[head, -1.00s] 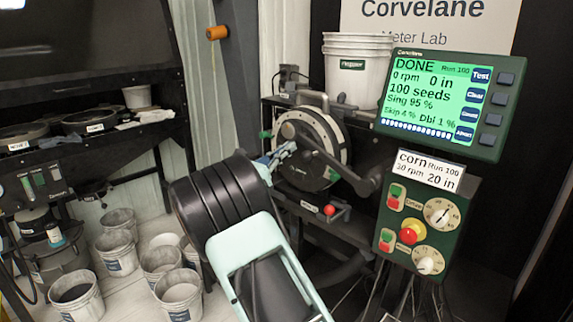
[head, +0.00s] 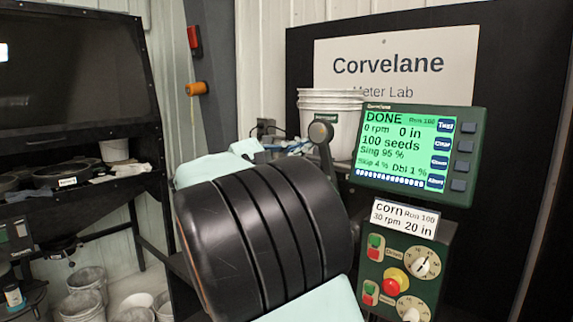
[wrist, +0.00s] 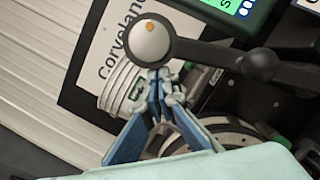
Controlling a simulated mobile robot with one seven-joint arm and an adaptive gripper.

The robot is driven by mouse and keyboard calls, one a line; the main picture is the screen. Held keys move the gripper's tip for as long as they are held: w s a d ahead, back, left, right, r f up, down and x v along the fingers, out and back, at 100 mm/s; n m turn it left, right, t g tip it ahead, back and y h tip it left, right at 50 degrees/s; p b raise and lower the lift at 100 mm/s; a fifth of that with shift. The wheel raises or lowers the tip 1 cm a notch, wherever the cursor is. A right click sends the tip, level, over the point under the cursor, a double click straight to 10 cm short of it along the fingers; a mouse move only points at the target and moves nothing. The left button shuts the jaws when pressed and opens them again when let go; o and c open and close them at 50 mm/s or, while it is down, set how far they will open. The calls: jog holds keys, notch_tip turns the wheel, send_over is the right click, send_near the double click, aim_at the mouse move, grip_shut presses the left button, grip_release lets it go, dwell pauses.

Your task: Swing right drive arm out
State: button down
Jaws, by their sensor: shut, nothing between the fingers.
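The dark drive arm shows in the head view (head: 325,150), standing near upright with its round end at the top. In the wrist view the drive arm (wrist: 205,50) runs across the top, its round end with an orange centre at left and a thick joint at right. The seed meter (wrist: 232,134) lies behind and below it, partly hidden by my gripper and arm. My gripper (wrist: 162,78) has its blue fingers closed together just below the round end. I cannot tell whether they touch it. In the head view my own arm hides the meter and most of the gripper.
The green display (head: 415,150) reads DONE at 0 rpm, above a control box (head: 395,265) with knobs and a red button, right of the drive arm. A white bucket (head: 328,112) stands behind. Several buckets (head: 85,290) stand on the floor at left.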

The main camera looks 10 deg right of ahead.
aim_at(325, 139)
jog(key=s+d+m, duration=0.1)
jog(key=s+r+b, duration=0.1)
jog(key=s+d+m+g, duration=0.1)
jog(key=shift+s+d+r+m+b, duration=0.3)
jog(key=shift+s+d+b, duration=0.05)
jog(key=shift+s, duration=0.05)
jog(key=shift+s+d+r, duration=0.1)
jog(key=shift+s+d, duration=0.1)
